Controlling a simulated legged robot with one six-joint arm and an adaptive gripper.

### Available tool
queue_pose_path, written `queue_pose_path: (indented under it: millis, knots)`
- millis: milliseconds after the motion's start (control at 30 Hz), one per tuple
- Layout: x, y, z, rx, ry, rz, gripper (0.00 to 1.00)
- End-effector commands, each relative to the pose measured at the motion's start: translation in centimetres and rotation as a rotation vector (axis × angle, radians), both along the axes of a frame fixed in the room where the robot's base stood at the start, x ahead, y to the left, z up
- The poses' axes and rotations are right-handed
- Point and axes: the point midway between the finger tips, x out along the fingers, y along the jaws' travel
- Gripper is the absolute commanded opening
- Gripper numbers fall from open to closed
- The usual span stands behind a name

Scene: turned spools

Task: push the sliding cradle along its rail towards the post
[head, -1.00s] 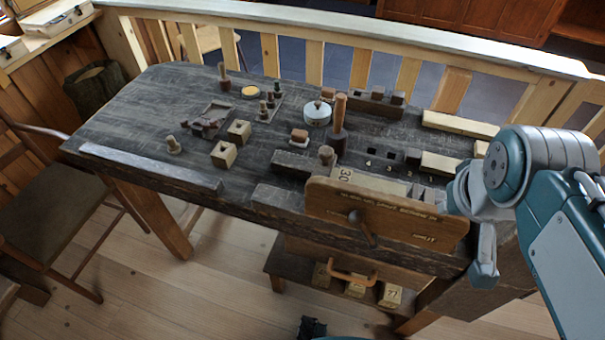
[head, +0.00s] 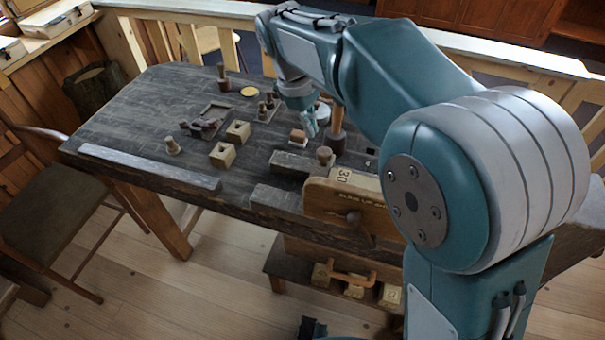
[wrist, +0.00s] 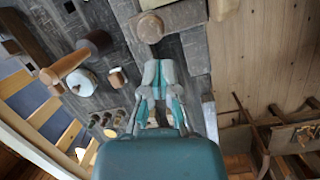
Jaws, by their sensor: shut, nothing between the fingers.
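My gripper (head: 310,130) hangs over the middle of the bench with its fingers together and empty. It also shows in the wrist view (wrist: 160,68). A small brown block on a pale base (head: 298,137) looks like the sliding cradle; it is just left of the fingers in the head view, and contact cannot be told. In the wrist view the block (wrist: 118,77) is left of the fingers, apart from them. A dark low bar (head: 290,163) lies in front of it, perhaps the rail. The tall wooden post (head: 337,118) stands to the right, partly behind my arm.
A short turned spool (head: 325,156) stands near the upright board (head: 330,202). A long grey strip (head: 150,166) lies along the front edge. The left bench is mostly clear.

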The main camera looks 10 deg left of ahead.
Motion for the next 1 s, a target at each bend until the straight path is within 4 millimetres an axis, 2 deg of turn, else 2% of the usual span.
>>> queue_pose_path:
  millis: [33, 133, 200, 333, 567, 1000]
  knots:
    - [0.2, 2.1, -1.3, -0.027, 0.027, 0.056, 0.00]
    - [0.2, 5.3, -3.1, -0.077, 0.069, 0.152, 0.00]
    - [0.0, 7.0, -4.2, -0.103, 0.091, 0.202, 0.00]
    - [-0.2, 8.7, -5.3, -0.131, 0.115, 0.256, 0.00]
    - [-0.3, 8.2, -6.8, -0.137, 0.122, 0.265, 0.00]
    - [-0.6, 5.3, -14.5, -0.138, 0.123, 0.263, 0.00]
